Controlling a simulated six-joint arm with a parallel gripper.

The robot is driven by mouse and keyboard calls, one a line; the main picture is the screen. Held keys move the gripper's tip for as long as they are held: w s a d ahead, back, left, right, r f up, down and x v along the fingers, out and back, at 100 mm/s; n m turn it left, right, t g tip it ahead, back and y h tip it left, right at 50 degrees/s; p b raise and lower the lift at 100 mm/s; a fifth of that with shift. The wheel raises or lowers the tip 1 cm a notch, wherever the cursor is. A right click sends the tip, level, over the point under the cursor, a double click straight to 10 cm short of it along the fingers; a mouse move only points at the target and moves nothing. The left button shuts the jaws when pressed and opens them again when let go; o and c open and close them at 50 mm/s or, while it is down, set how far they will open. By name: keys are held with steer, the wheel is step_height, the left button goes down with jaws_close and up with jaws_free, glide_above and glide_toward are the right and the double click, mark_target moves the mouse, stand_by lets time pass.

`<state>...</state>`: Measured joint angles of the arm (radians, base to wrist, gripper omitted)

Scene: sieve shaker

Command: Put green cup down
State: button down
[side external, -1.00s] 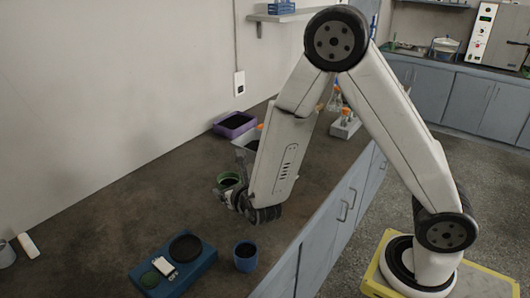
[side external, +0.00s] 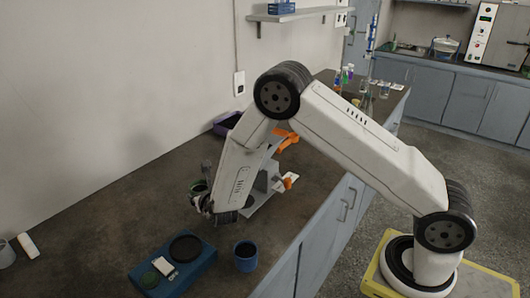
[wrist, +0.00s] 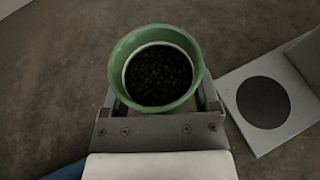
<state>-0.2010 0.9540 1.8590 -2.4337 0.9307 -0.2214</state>
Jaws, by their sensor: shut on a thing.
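The green cup (wrist: 191,94) is held upright between the fingers of my gripper (wrist: 160,105) in the wrist view. It has a pale inner ring and dark granules (wrist: 158,75) inside. In the side view only part of the green cup (side external: 197,188) shows, at the left of my gripper (side external: 203,200), with my arm covering some of it. The cup is over the dark bench top; I cannot tell whether its base touches the bench.
A blue device (side external: 205,264) with a black disc and a blue cup (side external: 246,264) stand at the front. A grey stand with orange parts (side external: 283,181) is right of my gripper. A purple tray (side external: 223,125) lies at the back wall.

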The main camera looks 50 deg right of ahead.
steer(key=shift+w+f, duration=0.75)
steer(key=shift+f, duration=0.05)
steer(key=shift+w+f, duration=0.25)
steer(key=shift+f, duration=1.6)
steer(key=shift+f, duration=0.1)
jaws_free()
